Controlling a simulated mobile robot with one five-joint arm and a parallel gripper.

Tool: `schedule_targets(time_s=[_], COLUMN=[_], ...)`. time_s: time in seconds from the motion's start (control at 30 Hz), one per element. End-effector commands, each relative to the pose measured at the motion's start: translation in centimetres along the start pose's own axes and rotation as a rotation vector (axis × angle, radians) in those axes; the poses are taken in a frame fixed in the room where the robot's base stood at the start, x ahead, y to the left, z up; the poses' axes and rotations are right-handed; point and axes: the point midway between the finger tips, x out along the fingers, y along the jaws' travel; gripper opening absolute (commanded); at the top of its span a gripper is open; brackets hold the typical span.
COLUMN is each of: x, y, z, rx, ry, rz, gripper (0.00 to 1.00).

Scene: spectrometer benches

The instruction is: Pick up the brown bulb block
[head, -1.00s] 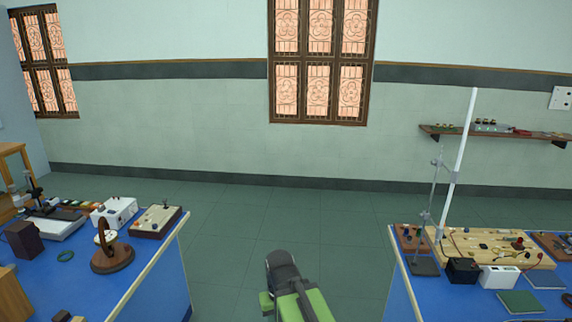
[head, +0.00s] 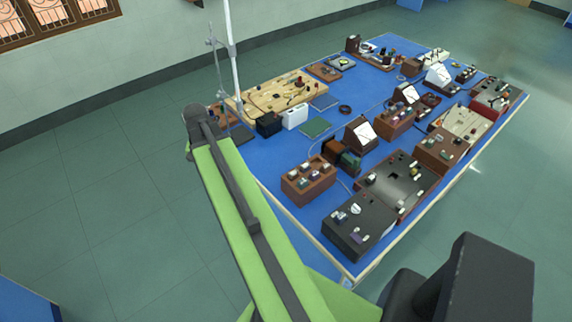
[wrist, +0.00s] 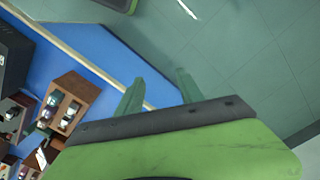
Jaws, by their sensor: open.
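A brown block (head: 308,180) with several small round fittings on its top stands near the left edge of the blue bench in the head view. It looks like the bulb block, though its fittings are too small to be sure. A brown block with pale, round-topped fittings also shows at the left of the wrist view (wrist: 70,100). My gripper (wrist: 158,82) is open, its two green fingers apart with nothing between them. It points at the bench edge and floor, to the right of that block. My gripper's fingertips cannot be made out in the head view.
The blue bench (head: 285,212) is crowded. A black box (head: 352,228), a dark brown panel (head: 398,182) and a white-faced meter (head: 362,133) stand around the block. A tall white rod (head: 232,60) rises at the far left corner. Open floor (head: 120,210) lies left.

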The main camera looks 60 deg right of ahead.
Motion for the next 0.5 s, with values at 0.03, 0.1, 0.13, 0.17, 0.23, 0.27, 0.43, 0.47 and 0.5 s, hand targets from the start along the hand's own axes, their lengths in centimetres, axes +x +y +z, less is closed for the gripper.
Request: schedule_targets(time_s=[0.03, 0.1, 0.13, 0.17, 0.23, 0.27, 0.43, 0.47, 0.5], x=[-2.9, -4.6, -5.2, -5.7, -6.7, -7.0, -7.8, -7.8, -7.7], y=[4.8, 11.0, 13.4, 15.8, 20.6, 22.3, 27.7, 28.0, 28.2], z=[-2.9, -5.4, -6.2, -6.8, -7.8, -8.0, -8.4, -8.4, -8.4], rx=[0.168, 0.385, 0.47, 0.549, 0.708, 0.764, 0.944, 0.954, 0.961], ry=[0.0, 0.0, -0.001, -0.001, -0.001, -0.001, -0.001, 0.0, 0.0], rz=[0.0, 0.0, 0.0, 0.0, 0.0, 0.0, 0.0, 0.0, 0.0], gripper=[0.45, 0.45, 0.45, 0.45, 0.45, 0.45, 0.45, 0.45, 0.45])
